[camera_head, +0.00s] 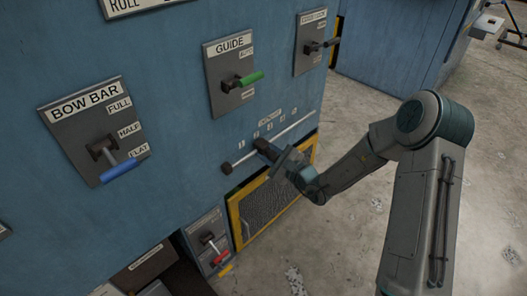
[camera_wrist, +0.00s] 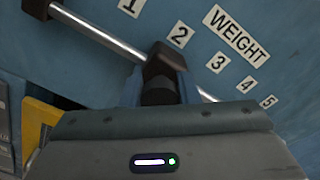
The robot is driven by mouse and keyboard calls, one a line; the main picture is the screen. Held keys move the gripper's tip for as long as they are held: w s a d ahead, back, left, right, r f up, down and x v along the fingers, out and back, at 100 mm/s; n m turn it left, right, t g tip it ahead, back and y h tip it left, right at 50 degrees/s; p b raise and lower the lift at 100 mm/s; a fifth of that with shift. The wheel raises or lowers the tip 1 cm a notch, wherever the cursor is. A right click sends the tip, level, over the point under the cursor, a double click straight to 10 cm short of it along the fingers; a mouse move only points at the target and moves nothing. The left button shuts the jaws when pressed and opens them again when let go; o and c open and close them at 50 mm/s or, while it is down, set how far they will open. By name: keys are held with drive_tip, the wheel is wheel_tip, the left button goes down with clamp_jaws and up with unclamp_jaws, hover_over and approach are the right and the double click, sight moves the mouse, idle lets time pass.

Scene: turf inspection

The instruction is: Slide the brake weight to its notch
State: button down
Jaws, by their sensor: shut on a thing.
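The brake weight is a dark block (camera_wrist: 165,62) on a bright metal rail (camera_wrist: 105,35) on the blue machine wall. Labels 1 to 5 and a WEIGHT plate (camera_wrist: 237,36) run alongside the rail. The weight sits nearest the label 2 (camera_wrist: 179,33), with 3 further to the lower right. My gripper (camera_wrist: 160,92) is shut on the weight's stem; its wrist housing covers the lower part of the wrist view. In the head view my gripper (camera_head: 266,149) reaches the rail (camera_head: 291,128) from the right. Notches cannot be made out.
A dark end block (camera_head: 227,168) closes the rail's left end. Below is a yellow-framed mesh panel (camera_head: 268,205). Around the rail are the green GUIDE lever (camera_head: 248,79), the blue BOW BAR lever (camera_head: 120,170) and a red lever (camera_head: 221,257). Concrete floor lies open at right.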

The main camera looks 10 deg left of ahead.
drive_tip(key=c, duration=1.1)
unclamp_jaws()
drive_tip(key=p+v, duration=0.2)
drive_tip(key=v, duration=1.2)
drive_tip(key=shift+w, duration=0.1)
drive_tip(key=s+r+n+g+h+p, duration=0.2)
drive_tip(key=s+r+n+g+p, duration=0.45)
drive_tip(key=r, duration=0.45)
drive_tip(key=s+r+n+g+h+p, duration=0.1)
drive_tip(key=s+r+n+g+p, duration=0.45)
drive_tip(key=s+r+p, duration=0.35)
drive_tip(key=s+d+r+n+t+h+p, duration=0.2)
drive_tip(key=d+r+h+p, duration=0.3)
drive_tip(key=d+r, duration=0.3)
drive_tip(key=s+d+r+n+t+h+p, duration=0.2)
drive_tip(key=d+r+h+p, duration=0.4)
drive_tip(key=r, duration=0.8)
drive_tip(key=d+t+h, duration=0.1)
drive_tip(key=d, duration=0.2)
drive_tip(key=shift+s, duration=0.15)
